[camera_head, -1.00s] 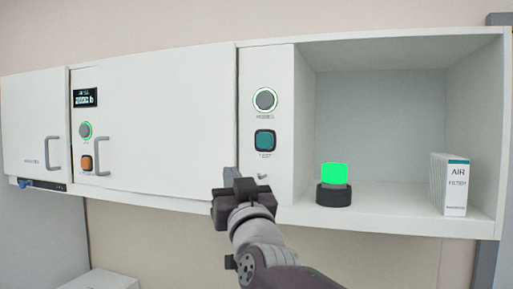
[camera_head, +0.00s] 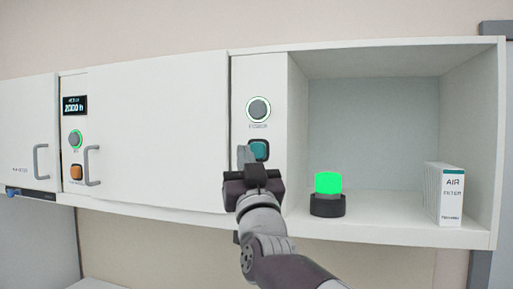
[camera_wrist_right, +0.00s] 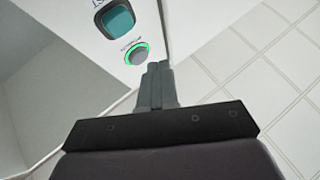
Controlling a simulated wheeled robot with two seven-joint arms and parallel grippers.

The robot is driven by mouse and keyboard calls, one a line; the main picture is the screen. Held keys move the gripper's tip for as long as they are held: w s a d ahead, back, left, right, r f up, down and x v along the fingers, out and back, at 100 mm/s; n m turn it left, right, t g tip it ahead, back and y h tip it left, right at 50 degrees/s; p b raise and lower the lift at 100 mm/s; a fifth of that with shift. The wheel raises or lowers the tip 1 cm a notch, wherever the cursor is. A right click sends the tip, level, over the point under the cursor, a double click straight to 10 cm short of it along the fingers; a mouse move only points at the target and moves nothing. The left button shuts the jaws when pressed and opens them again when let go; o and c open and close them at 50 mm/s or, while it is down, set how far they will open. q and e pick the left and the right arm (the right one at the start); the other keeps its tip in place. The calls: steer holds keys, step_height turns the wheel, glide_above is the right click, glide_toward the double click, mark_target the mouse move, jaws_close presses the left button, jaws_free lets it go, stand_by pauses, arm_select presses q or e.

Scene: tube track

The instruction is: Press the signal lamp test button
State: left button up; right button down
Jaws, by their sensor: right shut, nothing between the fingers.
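The teal square test button (camera_head: 260,149) sits on the narrow white panel, below a round grey button with a green ring (camera_head: 258,110). My right gripper (camera_head: 247,154) is shut and empty; its tip overlaps the left part of the teal button in the head view. In the right wrist view the teal button (camera_wrist_right: 118,18) and ringed button (camera_wrist_right: 137,54) show above the shut fingers (camera_wrist_right: 158,70). I cannot tell whether the fingertips touch the panel. The signal lamp (camera_head: 328,184) glows green on a black base in the open shelf. My left gripper is not in view.
White air filter boxes (camera_head: 449,195) stand at the right of the shelf. A closed cabinet door (camera_head: 160,125) with a handle is left of the panel. Further left are a display (camera_head: 75,105), a green-ringed button (camera_head: 76,139) and an orange button (camera_head: 76,172).

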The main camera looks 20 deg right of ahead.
mark_target(253, 144)
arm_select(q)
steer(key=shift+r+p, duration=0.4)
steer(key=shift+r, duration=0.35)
arm_select(e)
steer(key=w+d, duration=0.2)
steer(key=w, duration=0.1)
steer(key=w+d, duration=0.1)
steer(key=shift+w, duration=0.15)
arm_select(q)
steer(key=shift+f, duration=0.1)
arm_select(e)
steer(key=shift+w, duration=0.1)
stand_by(1.1)
steer(key=shift+w+d, duration=0.2)
steer(key=shift+w, duration=0.1)
steer(key=shift+w+d, duration=0.25)
steer(key=shift+w, duration=0.1)
stand_by(0.7)
steer(key=shift+s, duration=0.1)
arm_select(q)
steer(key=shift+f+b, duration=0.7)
steer(key=shift+b, duration=0.1)
arm_select(e)
steer(key=shift+s+a, duration=0.5)
steer(key=shift+s, duration=0.15)
